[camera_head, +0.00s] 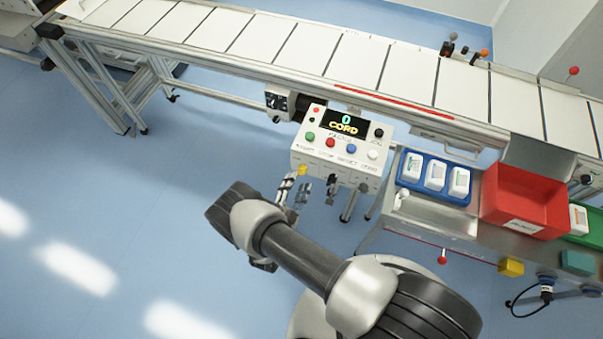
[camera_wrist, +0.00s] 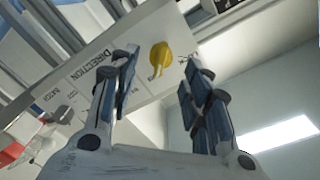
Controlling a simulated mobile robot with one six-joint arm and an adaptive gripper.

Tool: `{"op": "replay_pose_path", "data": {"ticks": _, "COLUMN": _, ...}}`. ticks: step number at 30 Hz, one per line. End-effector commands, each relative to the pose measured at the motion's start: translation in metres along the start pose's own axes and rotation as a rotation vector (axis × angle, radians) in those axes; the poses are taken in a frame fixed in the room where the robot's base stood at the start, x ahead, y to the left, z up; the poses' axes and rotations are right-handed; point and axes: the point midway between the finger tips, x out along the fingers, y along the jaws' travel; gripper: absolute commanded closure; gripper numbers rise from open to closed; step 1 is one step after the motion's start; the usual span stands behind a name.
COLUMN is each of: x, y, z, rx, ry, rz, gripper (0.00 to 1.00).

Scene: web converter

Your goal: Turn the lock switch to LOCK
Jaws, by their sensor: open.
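My gripper (camera_wrist: 159,66) is open, its two blue-padded fingers pointing at the front face of a white control box (camera_head: 297,158). A yellow knob (camera_wrist: 160,57) on that face shows between the fingertips, near a printed word DIRECTION. The fingers look apart from the knob. The knob also shows in the head view (camera_head: 302,170), just above my gripper there (camera_head: 297,188). A dark switch (camera_head: 332,179) sits right of it on the same face.
The box top has a display (camera_head: 343,124), coloured buttons and a black knob (camera_head: 378,132). A conveyor (camera_head: 290,45) runs behind. At right, a metal bench (camera_head: 440,217) holds a blue tray (camera_head: 434,196) and a red bin (camera_head: 527,196). The floor at left is clear.

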Motion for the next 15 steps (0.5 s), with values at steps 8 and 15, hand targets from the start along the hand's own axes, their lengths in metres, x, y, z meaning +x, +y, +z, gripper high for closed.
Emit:
{"op": "replay_pose_path", "data": {"ticks": 8, "x": 0.042, "y": 0.001, "z": 0.000, "rx": 0.001, "ry": 0.001, "rz": 0.001, "gripper": 0.56}}
{"op": "replay_pose_path", "data": {"ticks": 15, "x": 0.050, "y": 0.000, "z": 0.000, "rx": 0.000, "ry": -0.001, "rz": -0.001, "gripper": 0.56}}
